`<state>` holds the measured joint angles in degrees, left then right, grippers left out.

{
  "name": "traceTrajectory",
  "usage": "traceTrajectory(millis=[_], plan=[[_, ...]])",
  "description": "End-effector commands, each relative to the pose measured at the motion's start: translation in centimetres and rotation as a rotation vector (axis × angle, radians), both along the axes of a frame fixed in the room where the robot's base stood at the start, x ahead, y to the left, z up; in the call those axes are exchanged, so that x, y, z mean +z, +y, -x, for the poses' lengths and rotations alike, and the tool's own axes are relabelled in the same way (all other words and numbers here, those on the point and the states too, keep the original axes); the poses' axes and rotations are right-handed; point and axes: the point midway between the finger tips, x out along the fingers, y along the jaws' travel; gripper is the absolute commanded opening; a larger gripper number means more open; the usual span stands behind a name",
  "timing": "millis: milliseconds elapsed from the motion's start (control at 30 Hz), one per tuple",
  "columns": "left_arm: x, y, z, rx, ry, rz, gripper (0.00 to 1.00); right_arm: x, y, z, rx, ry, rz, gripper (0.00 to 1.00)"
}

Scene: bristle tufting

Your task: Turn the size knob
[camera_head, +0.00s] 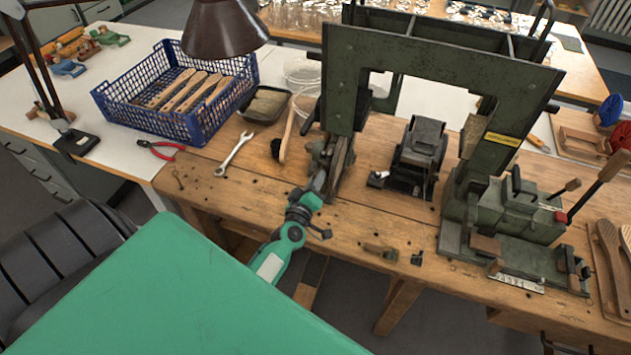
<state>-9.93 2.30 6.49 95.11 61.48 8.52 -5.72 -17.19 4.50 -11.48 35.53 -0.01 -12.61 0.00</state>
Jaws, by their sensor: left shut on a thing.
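The green tufting machine (438,52) stands on the wooden bench as a tall frame with two legs. My left gripper (321,181) is at the foot of its left leg, by a dark metal part (338,165). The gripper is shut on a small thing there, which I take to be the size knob. The knob is hidden by the fingers, so its shape and angle cannot be told. My left arm comes up from the bottom of the picture. My right gripper is not in view.
A blue crate (120,106) of wooden brush handles, red pliers (160,148), a wrench (234,152) and a brush (285,140) lie left of the machine. A dark green vice-like unit (515,215) stands right.

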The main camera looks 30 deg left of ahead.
Motion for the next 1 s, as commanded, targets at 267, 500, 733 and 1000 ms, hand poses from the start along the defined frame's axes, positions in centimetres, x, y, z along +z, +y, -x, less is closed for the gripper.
traceTrajectory(millis=[267, 500, 733, 1000], plan=[[-0.1, 0.0, 0.0, 0.0, 0.0, 0.006, 0.04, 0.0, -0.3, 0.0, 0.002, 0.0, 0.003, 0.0], [-0.1, 0.0, 0.0, 0.0, 0.0, 0.005, 0.48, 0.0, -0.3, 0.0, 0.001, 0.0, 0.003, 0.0], [0.0, 0.0, 0.0, 0.001, 0.0, 0.004, 0.48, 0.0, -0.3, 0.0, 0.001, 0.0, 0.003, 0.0], [-0.3, -0.6, 2.4, 0.001, 0.001, 0.007, 0.48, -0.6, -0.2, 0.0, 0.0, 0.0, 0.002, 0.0]])
